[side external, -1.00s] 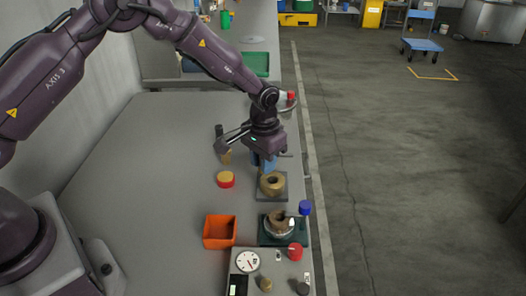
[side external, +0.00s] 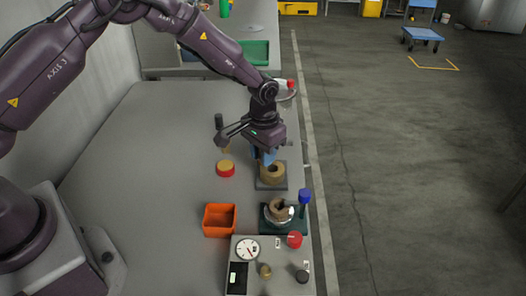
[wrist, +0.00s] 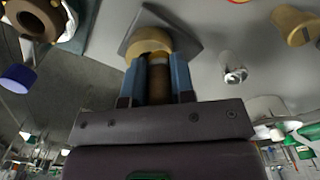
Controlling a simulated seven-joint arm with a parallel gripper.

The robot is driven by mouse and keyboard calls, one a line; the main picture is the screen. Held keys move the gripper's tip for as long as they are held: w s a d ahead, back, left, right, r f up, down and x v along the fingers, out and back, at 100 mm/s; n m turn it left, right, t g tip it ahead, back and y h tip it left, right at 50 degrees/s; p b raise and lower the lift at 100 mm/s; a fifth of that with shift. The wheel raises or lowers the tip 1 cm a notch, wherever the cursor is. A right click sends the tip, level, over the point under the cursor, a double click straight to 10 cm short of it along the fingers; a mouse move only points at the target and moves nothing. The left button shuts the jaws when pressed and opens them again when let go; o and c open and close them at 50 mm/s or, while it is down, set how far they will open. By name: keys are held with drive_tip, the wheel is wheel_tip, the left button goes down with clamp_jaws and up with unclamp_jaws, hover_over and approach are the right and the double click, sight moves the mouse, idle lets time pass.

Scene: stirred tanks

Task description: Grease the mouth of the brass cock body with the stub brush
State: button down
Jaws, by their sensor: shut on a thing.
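The brass cock body (side external: 272,174), a thick ring-like piece with an open mouth, sits on a square grey plate (side external: 272,187) at the middle of the bench. In the wrist view the body (wrist: 148,41) shows just beyond the fingertips. My gripper (side external: 264,157) is at the far edge of the body, pointing down. Its blue fingers (wrist: 157,75) are shut on a brown, short cylindrical piece, apparently the stub brush (wrist: 158,84). The brush's far end overlaps the body in the wrist view. I cannot tell if they touch. The bristles are hidden.
A red tin with a yellow top (side external: 225,169) stands left of the plate. An orange bin (side external: 220,220), a dark green base (side external: 285,226) with a brown ring, a blue-capped post (side external: 304,197) and a gauge box (side external: 247,248) lie nearer. The bench's left part is clear.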

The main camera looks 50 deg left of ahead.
drive_tip(key=shift+f, duration=0.85)
